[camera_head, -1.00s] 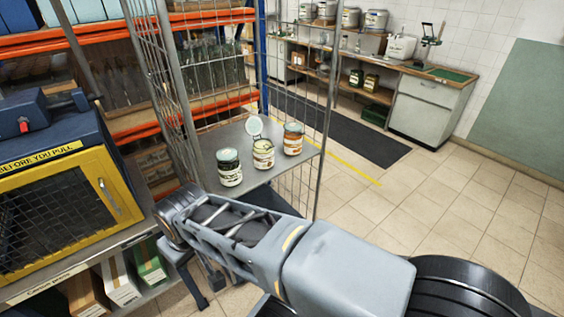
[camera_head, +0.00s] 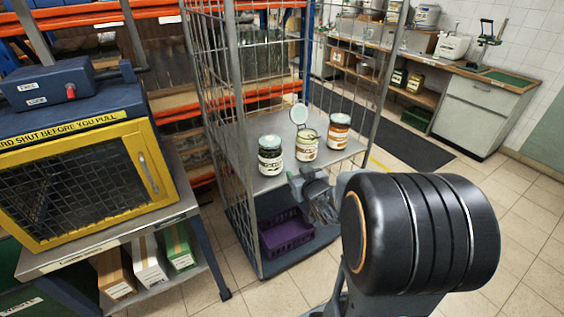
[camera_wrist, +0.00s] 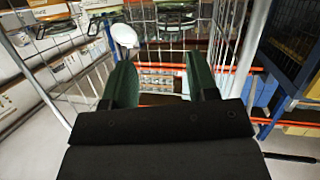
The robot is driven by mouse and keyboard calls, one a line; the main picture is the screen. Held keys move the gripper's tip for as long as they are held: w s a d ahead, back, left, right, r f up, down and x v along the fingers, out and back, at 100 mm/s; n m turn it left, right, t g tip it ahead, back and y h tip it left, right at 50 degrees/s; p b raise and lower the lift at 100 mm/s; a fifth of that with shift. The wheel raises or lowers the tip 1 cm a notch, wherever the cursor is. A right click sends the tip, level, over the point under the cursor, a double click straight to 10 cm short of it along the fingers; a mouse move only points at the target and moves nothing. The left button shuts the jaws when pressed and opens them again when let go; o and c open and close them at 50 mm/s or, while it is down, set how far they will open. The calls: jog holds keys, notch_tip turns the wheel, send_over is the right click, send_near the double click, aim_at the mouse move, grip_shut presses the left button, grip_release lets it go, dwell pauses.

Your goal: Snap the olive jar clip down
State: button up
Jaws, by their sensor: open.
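Three clip-top jars stand in a row on the grey shelf (camera_head: 345,157) of a wire cage trolley. The left jar (camera_head: 270,155) is dark with a dark label, the middle jar (camera_head: 307,146) is pale yellow, and the right jar (camera_head: 339,132) is orange-brown. A round pale lid (camera_head: 299,113) stands up open behind the middle jar. I cannot read which label says olive. My gripper (camera_head: 308,182) is in front of the jars, below the middle one in the picture, partly behind my arm. In the wrist view its green fingers are open and empty, and the lid (camera_wrist: 125,36) shows beyond them.
The trolley's wire side (camera_head: 215,120) and posts stand close on the left. A purple crate (camera_head: 286,232) sits below the shelf. A blue machine with a yellow mesh guard (camera_head: 80,185) stands at far left. Tiled floor is clear at right.

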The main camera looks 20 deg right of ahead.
jog(key=w+f+t+y, duration=0.1)
jog(key=w+t+y, duration=0.1)
jog(key=w, duration=1.1)
jog(key=shift+a+f+n+t+y, duration=0.25)
jog(key=shift+n+t+y, duration=0.15)
jog(key=shift+t, duration=0.3)
jog(key=shift+w, duration=0.15)
jog(key=shift+c, duration=0.3)
